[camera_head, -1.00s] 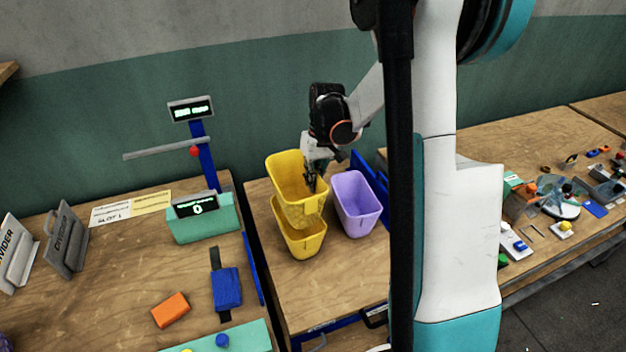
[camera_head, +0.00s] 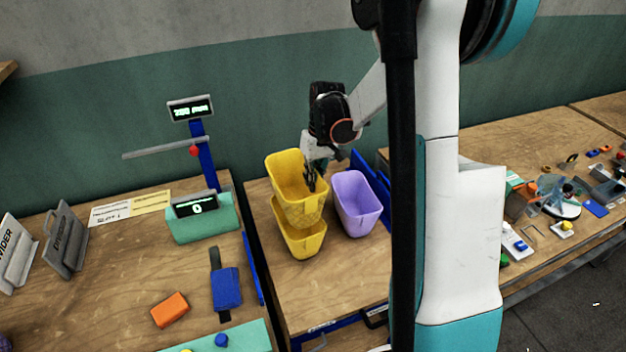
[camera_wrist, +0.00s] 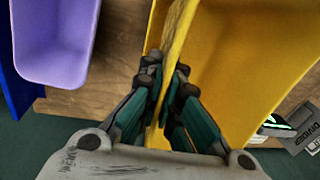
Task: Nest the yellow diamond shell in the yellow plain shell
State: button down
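Two yellow shells show in the head view. The upper yellow shell (camera_head: 290,180) is tilted and sits above the lower yellow shell (camera_head: 300,241), overlapping its mouth; I cannot tell how deep it sits in it. My gripper (camera_head: 310,180) is at the upper shell's right wall. In the wrist view my gripper (camera_wrist: 168,92) is shut on the rim of a yellow shell (camera_wrist: 245,60), one finger on each side of the wall. The lower shell is partly hidden by the upper one.
A lilac shell (camera_head: 356,203) stands just right of the yellow shells, close to my gripper; it also shows in the wrist view (camera_wrist: 55,40). A blue rack part (camera_head: 361,165) is behind it. The bench (camera_head: 340,275) is bare in front.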

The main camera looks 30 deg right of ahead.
jog(key=shift+f, duration=0.15)
jog(key=shift+f+b, duration=1.25)
jog(key=shift+f, duration=0.15)
jog(key=shift+f, duration=0.1)
jog(key=shift+f+b, duration=1)
jog(key=shift+f, duration=0.1)
dwell(0.4)
jog(key=c, duration=1.7)
grip_release()
